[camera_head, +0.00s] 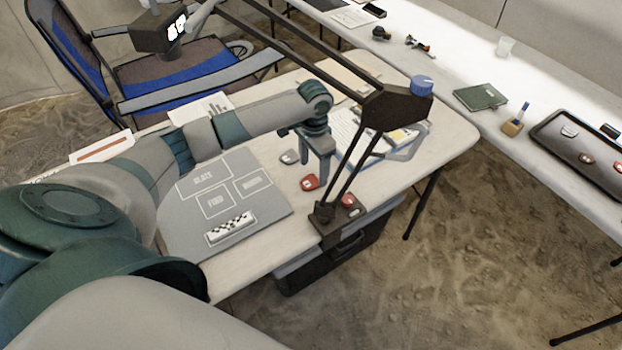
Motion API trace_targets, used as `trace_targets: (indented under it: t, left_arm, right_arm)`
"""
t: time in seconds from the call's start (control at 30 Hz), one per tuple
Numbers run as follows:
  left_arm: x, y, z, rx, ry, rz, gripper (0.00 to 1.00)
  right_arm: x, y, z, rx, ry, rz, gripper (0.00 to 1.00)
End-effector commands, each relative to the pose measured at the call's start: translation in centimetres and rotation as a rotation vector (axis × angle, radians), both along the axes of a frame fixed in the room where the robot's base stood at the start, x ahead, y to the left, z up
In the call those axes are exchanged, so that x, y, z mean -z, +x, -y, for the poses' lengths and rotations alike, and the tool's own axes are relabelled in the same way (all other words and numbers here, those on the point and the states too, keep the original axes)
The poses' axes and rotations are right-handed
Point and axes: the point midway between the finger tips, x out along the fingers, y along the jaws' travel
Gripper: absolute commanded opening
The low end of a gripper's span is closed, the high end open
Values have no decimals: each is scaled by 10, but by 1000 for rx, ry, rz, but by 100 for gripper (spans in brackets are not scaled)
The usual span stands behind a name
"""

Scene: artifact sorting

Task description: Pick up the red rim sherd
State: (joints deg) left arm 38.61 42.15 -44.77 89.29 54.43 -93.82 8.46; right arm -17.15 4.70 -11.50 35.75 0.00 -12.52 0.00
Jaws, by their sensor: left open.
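My left gripper (320,168) is above the near table, pointing down, with its jaws open and empty. A red sherd (310,183) lies on the table just left of and below the fingertips in the picture. A second red sherd (347,200) lies to the right, partly behind the lamp's arm. I cannot tell from their shapes which one is the rim sherd. A grey sherd (289,157) lies left of the gripper. My right gripper is out of view.
A desk lamp's dark arm (361,145) and clamp (330,225) stand close right of the gripper. A grey sorting mat (230,228) with labelled boxes and a scale bar (230,228) lies left. A clipboard (345,128) lies behind. A black tray (560,145) holds sherds on the far table.

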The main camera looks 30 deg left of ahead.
Motion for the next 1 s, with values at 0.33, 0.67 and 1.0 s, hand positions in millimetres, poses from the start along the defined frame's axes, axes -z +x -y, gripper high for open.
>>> trace_targets:
  t: [0.33, 0.67, 1.0]
  left_arm:
    - [34, -1, 0, 0, 0, 0, 66]
    - [35, -1, 0, 0, 1, 0, 66]
    - [35, -1, 0, -1, 1, 0, 23]
  right_arm:
    - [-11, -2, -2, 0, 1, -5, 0]
    - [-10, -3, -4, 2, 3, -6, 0]
    - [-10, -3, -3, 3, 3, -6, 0]
